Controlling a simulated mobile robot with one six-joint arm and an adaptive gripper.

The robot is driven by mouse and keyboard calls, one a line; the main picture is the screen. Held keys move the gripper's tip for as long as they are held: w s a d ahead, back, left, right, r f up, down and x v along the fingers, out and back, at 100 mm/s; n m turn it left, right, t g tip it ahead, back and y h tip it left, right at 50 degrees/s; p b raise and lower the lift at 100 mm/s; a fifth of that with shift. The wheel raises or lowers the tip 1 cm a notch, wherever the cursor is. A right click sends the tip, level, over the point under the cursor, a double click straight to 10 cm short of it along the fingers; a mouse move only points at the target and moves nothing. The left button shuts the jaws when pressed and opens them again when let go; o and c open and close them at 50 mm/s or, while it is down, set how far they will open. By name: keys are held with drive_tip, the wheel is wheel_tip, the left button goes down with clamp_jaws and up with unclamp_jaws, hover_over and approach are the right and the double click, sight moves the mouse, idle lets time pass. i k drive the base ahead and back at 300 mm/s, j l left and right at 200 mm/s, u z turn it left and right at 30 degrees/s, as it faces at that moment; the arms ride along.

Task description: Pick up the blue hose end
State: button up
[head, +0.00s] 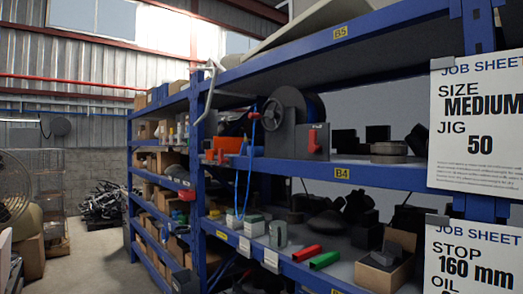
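A thin blue hose (250,150) hangs in front of the blue shelving, beside a dark grey machine with a round drum (290,120). It runs from near the machine on the upper shelf down past the B4 shelf edge towards the lower shelf. Its lower end is small, near a pale block (253,226), and I cannot tell exactly where it stops. My gripper is not in view.
Blue shelving (370,175) fills the right side, with boxes and parts on it. Red (306,253) and green (325,260) pieces lie at the lower shelf's front edge. Job sheets (478,120) hang at far right. Floor (95,250) at left is open.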

sight(244, 151)
drive_tip(key=i+j+z, duration=1.1)
drive_tip(key=j, duration=0.2)
drive_tip(key=k+l, duration=0.05)
